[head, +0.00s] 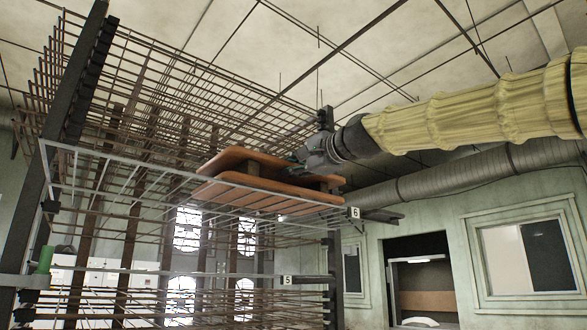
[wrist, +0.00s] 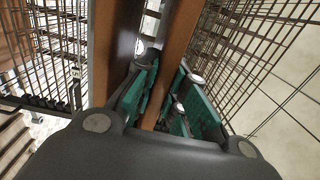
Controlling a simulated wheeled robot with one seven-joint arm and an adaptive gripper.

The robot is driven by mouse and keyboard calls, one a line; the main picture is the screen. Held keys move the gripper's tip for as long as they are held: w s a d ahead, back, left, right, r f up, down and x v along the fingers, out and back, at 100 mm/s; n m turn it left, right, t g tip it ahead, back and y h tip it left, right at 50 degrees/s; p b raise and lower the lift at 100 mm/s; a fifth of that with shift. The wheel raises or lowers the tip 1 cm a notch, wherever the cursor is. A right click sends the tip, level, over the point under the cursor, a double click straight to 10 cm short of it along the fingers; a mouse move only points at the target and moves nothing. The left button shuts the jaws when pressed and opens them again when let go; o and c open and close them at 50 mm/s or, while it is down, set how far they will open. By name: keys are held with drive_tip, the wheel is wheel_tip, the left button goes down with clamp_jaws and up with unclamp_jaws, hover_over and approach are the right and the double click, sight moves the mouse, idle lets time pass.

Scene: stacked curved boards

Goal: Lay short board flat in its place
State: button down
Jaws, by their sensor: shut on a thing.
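Two brown boards show at the shelf marked 6, one above the other with a gap between them. The upper board (head: 245,157) runs to my gripper (head: 300,159), which meets its right end. The lower board (head: 265,185) lies along the shelf's front bars. In the wrist view, the green pads of my gripper (wrist: 168,95) are on both sides of a brown board's edge (wrist: 178,45), closed on it. The other board (wrist: 108,45) is beside it on the left, apart from it. I cannot tell the boards' lengths apart for certain.
A wire rack (head: 150,100) with thin bars surrounds the boards. A light front rail (head: 130,158) crosses it, and number plates 6 (head: 355,212) and 5 (head: 288,281) mark levels. A duct (head: 450,168) runs behind my arm. The space right of the rack is open.

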drive_tip(key=shift+w+a+p, duration=0.2)
drive_tip(key=shift+w+p, duration=0.05)
drive_tip(key=shift+p, duration=0.05)
idle(0.5)
drive_tip(key=c, duration=1.1)
unclamp_jaws()
drive_tip(key=shift+c, duration=0.2)
drive_tip(key=shift+b+v, duration=1.45)
drive_tip(key=shift+b, duration=0.15)
drive_tip(key=shift+s+d+b, duration=0.1)
drive_tip(key=shift+s+b, duration=0.05)
drive_tip(key=shift+b, duration=0.2)
drive_tip(key=shift+s+d+b, duration=0.1)
drive_tip(key=shift+s+b, duration=0.05)
drive_tip(key=shift+b, duration=0.2)
drive_tip(key=shift+s+d+b, duration=0.3)
drive_tip(key=shift+s+b, duration=0.1)
drive_tip(key=shift+b, duration=0.35)
